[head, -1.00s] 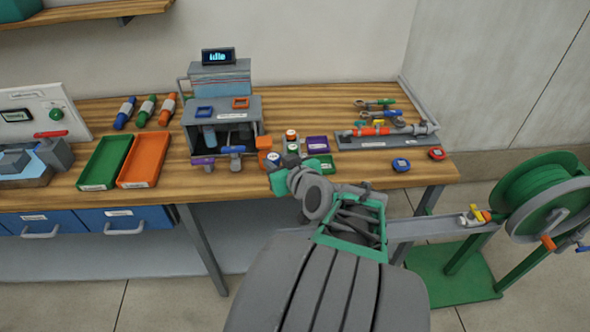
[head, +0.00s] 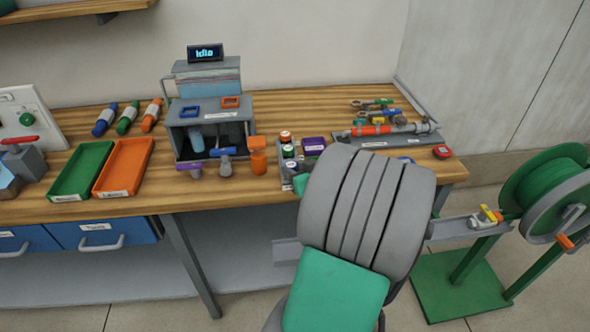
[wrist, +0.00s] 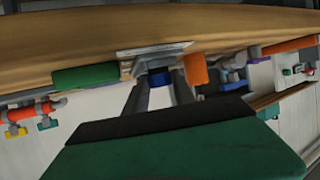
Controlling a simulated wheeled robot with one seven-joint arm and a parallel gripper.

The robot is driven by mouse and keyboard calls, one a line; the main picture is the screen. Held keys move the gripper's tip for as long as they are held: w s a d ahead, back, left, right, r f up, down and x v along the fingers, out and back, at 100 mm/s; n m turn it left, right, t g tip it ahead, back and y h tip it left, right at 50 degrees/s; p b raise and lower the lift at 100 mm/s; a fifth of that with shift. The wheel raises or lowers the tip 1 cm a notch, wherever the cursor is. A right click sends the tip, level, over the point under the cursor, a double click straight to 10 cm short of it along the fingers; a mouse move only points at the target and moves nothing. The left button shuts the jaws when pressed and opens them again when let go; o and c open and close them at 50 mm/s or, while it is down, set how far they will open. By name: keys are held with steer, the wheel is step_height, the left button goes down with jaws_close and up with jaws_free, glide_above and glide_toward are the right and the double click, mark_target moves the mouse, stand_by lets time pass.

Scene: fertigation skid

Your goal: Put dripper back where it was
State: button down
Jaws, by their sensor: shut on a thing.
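In the wrist view, my gripper (wrist: 160,92) is shut on a small blue piece (wrist: 161,77), which looks like the dripper; its shape is mostly hidden between the fingers. A pale grey rack (wrist: 153,50) lies right by the fingertips. I cannot tell whether the held piece touches it.
An orange bottle (head: 258,160) stands just left of the rack, close to the fingers in the wrist view. A purple box (head: 314,145) is behind it. A red round piece (head: 441,152) lies near the right edge. Green (head: 82,170) and orange trays (head: 124,167) are left.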

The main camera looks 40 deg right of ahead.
steer(key=c, duration=1.4)
jaws_free()
steer(key=shift+w, duration=0.1)
steer(key=o, duration=0.3)
steer(key=shift+r, duration=0.1)
steer(key=shift+o, duration=0.2)
steer(key=v, duration=1.2)
